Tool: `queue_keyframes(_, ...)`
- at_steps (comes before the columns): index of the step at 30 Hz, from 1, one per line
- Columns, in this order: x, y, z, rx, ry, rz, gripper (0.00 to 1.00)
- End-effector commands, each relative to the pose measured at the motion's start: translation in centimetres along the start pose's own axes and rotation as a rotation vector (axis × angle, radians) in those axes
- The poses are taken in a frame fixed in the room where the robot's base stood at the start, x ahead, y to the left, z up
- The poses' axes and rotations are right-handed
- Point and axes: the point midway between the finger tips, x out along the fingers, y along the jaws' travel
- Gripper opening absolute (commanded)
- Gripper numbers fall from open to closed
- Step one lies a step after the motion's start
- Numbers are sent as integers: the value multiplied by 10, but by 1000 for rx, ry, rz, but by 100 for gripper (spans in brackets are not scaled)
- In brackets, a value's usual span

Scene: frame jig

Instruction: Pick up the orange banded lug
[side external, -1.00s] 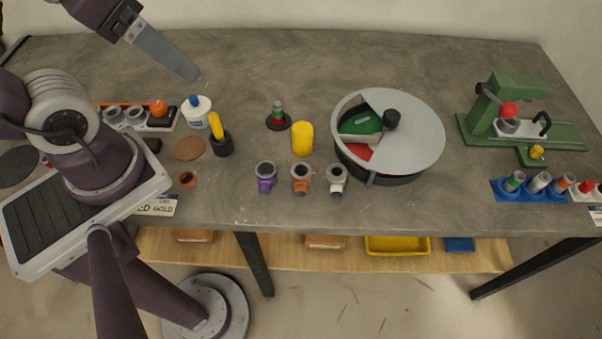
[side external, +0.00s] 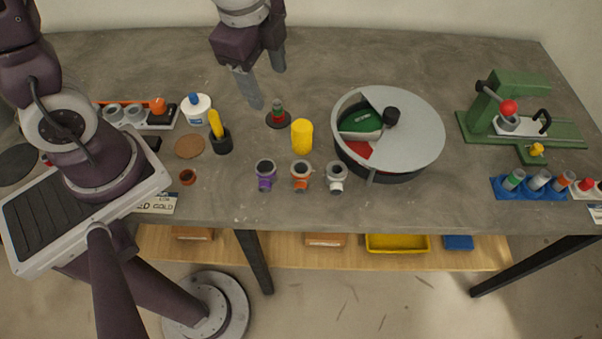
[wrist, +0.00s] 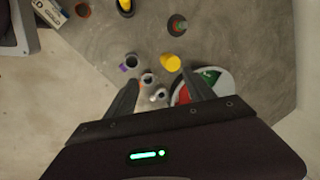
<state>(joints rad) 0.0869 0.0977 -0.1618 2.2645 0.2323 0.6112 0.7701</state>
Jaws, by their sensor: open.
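The orange banded lug (side external: 300,176) is a small grey-topped fitting with an orange band. It stands on the table near the front edge, between a purple banded lug (side external: 265,175) and a white lug (side external: 337,178). It also shows small in the wrist view (wrist: 147,79). My gripper (side external: 268,88) is open and empty, above the back of the table, well behind and apart from the orange lug. In the wrist view the two fingers (wrist: 160,77) frame the area with the lugs; nothing is between them up close.
A yellow cylinder (side external: 302,136) stands just behind the lugs, and a round lidded tray (side external: 420,120) is to their right. A peg on a dark base (side external: 278,117) stands near my fingers. A green press (side external: 510,110) is far right. The table in front of the lugs is clear.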

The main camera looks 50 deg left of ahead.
Motion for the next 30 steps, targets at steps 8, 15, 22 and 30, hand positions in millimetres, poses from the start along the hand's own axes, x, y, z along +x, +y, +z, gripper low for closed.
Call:
queue_keyframes(8,118,30,-58,703,59,193,62)
queue_keyframes(15,151,42,-63,773,74,212,62)
queue_keyframes(22,190,52,-64,769,73,212,62)
queue_keyframes(30,198,52,-64,766,73,208,62)
